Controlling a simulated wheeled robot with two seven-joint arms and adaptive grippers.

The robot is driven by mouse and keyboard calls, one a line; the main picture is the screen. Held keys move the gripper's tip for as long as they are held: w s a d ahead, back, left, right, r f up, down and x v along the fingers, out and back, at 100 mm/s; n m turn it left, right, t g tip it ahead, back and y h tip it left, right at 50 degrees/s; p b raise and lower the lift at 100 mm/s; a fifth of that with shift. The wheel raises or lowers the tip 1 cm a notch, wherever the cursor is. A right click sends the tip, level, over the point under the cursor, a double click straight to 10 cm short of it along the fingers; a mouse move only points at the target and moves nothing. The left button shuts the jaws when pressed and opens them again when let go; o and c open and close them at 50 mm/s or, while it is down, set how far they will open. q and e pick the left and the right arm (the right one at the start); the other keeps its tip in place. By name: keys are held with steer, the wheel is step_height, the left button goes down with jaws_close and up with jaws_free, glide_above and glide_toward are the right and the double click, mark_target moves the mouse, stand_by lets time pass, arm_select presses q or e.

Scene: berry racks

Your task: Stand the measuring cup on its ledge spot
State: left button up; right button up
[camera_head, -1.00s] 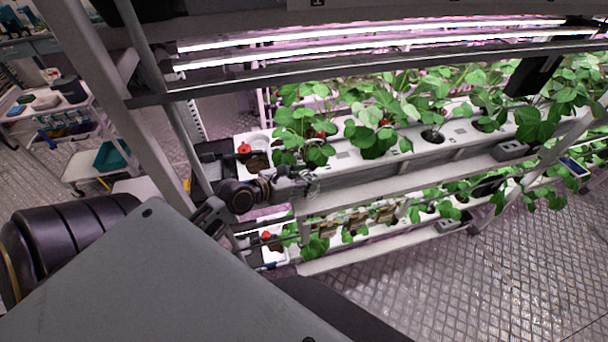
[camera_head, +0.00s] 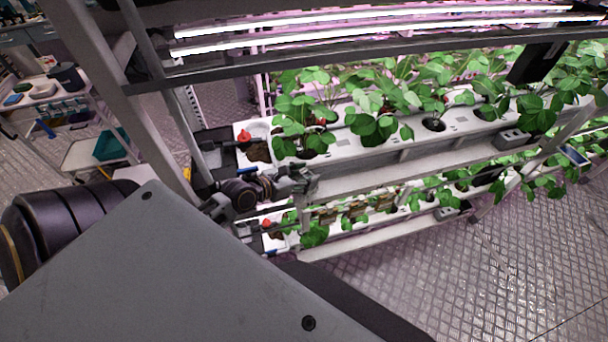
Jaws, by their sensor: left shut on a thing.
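My left gripper (camera_head: 296,182) reaches in from the left, at the left end of the upper rack's front ledge (camera_head: 400,177). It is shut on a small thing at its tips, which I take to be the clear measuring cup. The cup is see-through and small here, so its outline and tilt are hard to make out. I cannot tell whether it touches the ledge. My right gripper is out of view.
Strawberry plants (camera_head: 374,128) grow from the white trough (camera_head: 465,122) just behind the ledge. A grey box (camera_head: 512,138) sits on the ledge farther right. A rack post (camera_head: 118,90) stands close to my left arm. Light bars (camera_head: 380,28) hang above.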

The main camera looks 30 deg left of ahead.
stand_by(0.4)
arm_select(q)
steer(key=o, duration=1.2)
